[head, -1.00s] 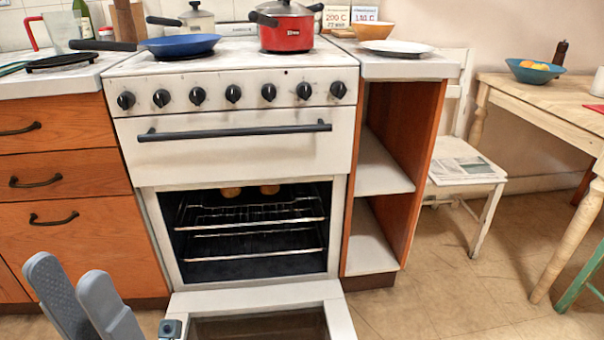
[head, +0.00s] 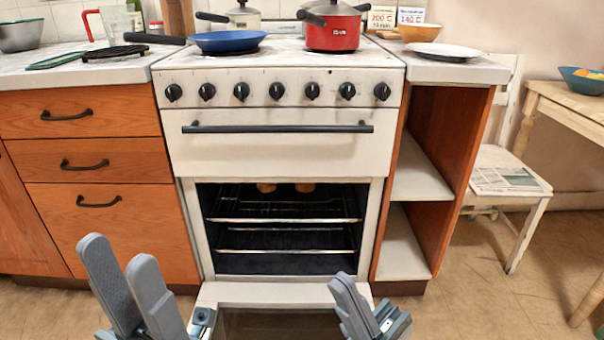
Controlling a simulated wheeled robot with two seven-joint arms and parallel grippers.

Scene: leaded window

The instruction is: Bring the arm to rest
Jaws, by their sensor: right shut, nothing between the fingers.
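My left gripper (head: 118,252) is at the lower left of the head view, in front of the drawers. Its two grey fingers stand apart with nothing between them. My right gripper (head: 345,283) is at the bottom, right of centre, in front of the right part of the lowered oven door (head: 245,295). Its fingers are together and empty. The white oven (head: 280,153) stands in the middle with its door folded down and its cavity open. Wire racks (head: 285,220) are inside, with two small golden-brown things (head: 265,187) at the top, partly hidden.
A blue pan (head: 228,41) and a red pot (head: 332,34) stand on the stove top. Orange drawers (head: 90,160) are left, an open shelf unit (head: 420,175) right. A chair (head: 505,180) and a wooden table (head: 570,108) stand further right. The floor between is clear.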

